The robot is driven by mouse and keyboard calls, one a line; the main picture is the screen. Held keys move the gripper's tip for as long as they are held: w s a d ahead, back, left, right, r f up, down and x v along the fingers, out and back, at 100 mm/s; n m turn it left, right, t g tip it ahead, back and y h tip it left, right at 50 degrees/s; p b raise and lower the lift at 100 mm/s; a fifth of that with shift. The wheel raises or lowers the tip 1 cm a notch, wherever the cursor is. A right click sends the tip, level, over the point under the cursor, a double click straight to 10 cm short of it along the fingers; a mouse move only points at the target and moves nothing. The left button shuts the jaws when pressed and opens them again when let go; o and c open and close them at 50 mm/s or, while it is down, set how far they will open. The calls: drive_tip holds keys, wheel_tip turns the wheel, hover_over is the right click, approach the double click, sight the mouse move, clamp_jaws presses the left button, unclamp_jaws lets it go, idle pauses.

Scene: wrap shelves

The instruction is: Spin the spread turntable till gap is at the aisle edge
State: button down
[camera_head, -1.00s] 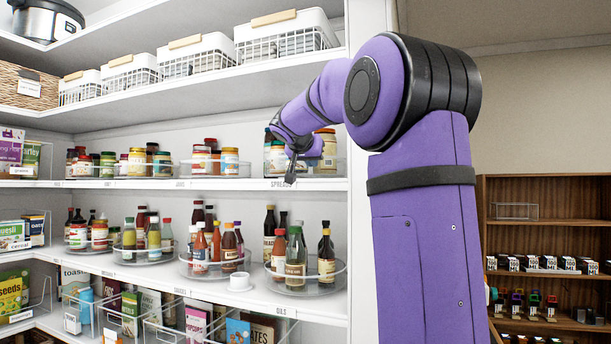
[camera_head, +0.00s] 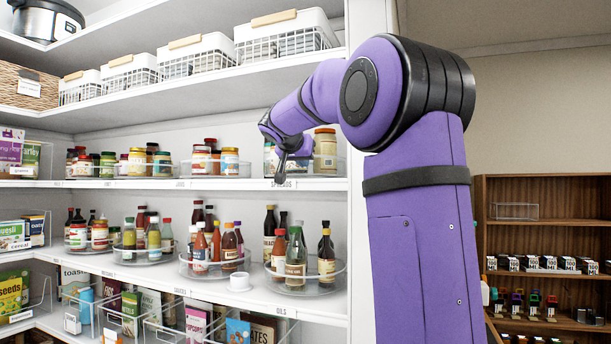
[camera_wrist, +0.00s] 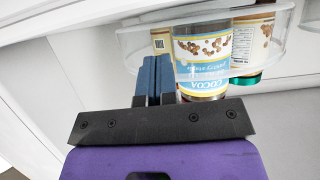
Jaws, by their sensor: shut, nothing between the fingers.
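The spread turntable (camera_head: 338,166) is a clear round tray at the right end of the shelf labelled SPREADS. A beige-labelled jar (camera_head: 325,152) stands on its right side. My arm hides much of its left and middle, so the gap cannot be made out. In the wrist view, the turntable's clear rim (camera_wrist: 128,42) curves across the top, and a cocoa jar (camera_wrist: 203,68) sits just right of my fingers. My gripper (camera_head: 279,180) is shut and empty at the turntable's front left, by the shelf edge. Its blue fingers (camera_wrist: 154,66) overlap the rim; contact is unclear.
Another jar turntable (camera_head: 215,163) stands to the left on the same shelf. A bottle turntable (camera_head: 306,282) is on the shelf below. White baskets (camera_head: 290,38) line the shelf above. A white upright (camera_head: 362,200) closes the right side.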

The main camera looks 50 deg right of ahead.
sight(287, 164)
drive_tip(key=shift+w+a, duration=0.55)
drive_tip(key=shift+w, duration=0.3)
drive_tip(key=shift+w, duration=0.1)
drive_tip(key=shift+w+a, duration=0.25)
drive_tip(key=shift+w, duration=0.25)
drive_tip(key=shift+w+a, duration=0.2)
drive_tip(key=shift+w, duration=0.25)
drive_tip(key=shift+w+a, duration=0.25)
drive_tip(key=shift+w, duration=0.85)
